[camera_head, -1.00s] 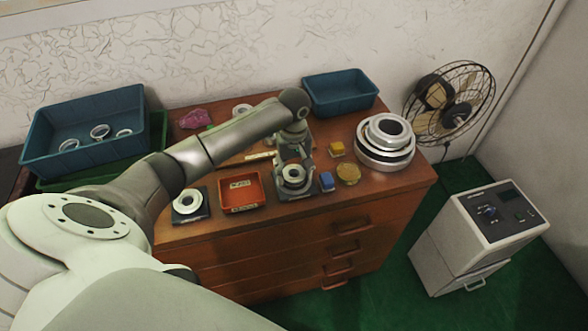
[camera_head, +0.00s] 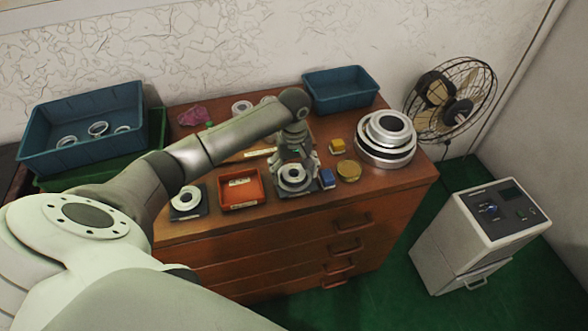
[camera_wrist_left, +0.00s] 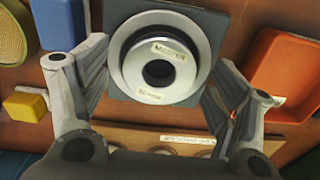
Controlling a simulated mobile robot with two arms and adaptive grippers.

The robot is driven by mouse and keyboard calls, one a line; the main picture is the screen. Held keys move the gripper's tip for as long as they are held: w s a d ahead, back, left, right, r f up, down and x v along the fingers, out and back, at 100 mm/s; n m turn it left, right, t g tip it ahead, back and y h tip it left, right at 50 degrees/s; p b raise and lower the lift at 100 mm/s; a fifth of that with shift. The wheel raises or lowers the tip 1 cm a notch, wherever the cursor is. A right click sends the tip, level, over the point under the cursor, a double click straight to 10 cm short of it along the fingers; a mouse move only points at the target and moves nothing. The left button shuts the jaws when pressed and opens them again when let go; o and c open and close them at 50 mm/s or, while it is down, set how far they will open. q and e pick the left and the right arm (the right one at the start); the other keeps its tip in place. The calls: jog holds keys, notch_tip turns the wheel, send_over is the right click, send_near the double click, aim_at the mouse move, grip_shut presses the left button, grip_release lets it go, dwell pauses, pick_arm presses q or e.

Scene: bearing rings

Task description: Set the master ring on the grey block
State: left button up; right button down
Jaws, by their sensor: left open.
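The master ring (camera_wrist_left: 159,57), a pale ring with a dark inner groove and a "MASTER" label, lies flat on a dark grey square block (camera_wrist_left: 214,22) in the left wrist view. The ring also shows near the front of the cabinet top in the head view (camera_head: 294,178). My left gripper (camera_wrist_left: 160,75) is open, with one finger on each side of the ring; gaps show between fingers and ring. In the head view my left gripper (camera_head: 293,160) stands directly over the ring and hides part of it. My right gripper is not in view.
An orange tray (camera_head: 257,187) is left of the block, and another ring on a dark plate (camera_head: 187,213) lies beyond it. A blue block (camera_head: 327,179), a yellow block (camera_head: 337,146) and a gold disc (camera_head: 349,170) are close on the right. Stacked round parts (camera_head: 386,160) stand farther right.

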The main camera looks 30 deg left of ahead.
pick_arm(q)
notch_tip(320, 180, up, 12)
dwell(0.5)
dwell(0.6)
